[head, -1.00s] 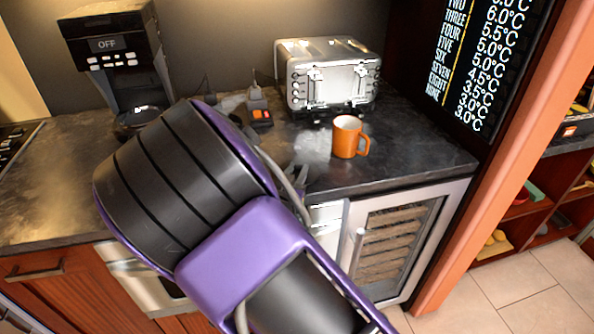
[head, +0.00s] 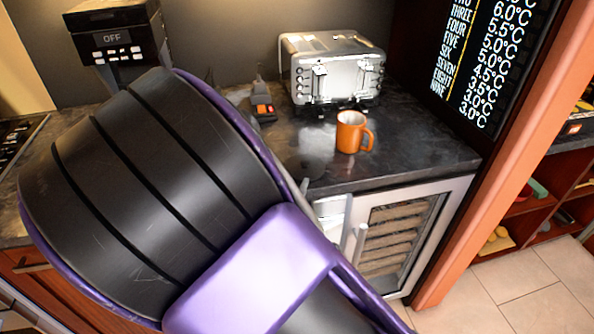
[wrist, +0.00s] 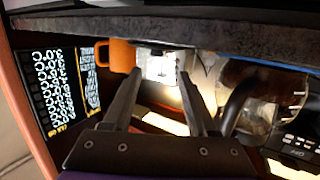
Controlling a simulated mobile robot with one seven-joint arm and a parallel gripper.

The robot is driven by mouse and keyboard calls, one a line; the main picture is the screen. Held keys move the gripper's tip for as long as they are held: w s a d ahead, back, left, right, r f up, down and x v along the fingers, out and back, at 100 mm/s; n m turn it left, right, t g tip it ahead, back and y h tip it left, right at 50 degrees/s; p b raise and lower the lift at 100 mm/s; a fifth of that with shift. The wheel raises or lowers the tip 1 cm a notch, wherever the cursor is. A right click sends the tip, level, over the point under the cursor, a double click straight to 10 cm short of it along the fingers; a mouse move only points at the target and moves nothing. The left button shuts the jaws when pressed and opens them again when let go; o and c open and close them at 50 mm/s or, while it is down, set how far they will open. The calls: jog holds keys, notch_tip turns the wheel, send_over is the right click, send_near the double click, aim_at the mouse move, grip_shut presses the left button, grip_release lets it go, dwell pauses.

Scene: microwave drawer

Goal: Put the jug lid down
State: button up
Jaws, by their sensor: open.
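I cannot make out the jug lid in either view. My gripper (wrist: 163,85) is open, and nothing shows between its two fingers in the wrist view, which is upside down. In the head view, my arm covers most of the gripper. A brownish, see-through vessel (wrist: 255,80) with a dark curved handle, perhaps the jug, shows right of the fingers in the wrist view. My arm hides that area in the head view.
An orange mug (head: 353,131) stands on the dark counter (head: 425,150), in front of a steel toaster (head: 333,70). A black coffee maker (head: 113,40) reads OFF at the left. A glass-fronted cabinet (head: 398,240) sits below. The counter around the mug is clear.

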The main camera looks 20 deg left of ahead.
jog(key=shift+s+d+r, duration=0.1)
jog(key=shift+s+r, duration=0.05)
jog(key=shift+s, duration=0.65)
jog(key=shift+s+r, duration=0.1)
jog(key=shift+s, duration=0.7)
jog(key=shift+w, duration=0.1)
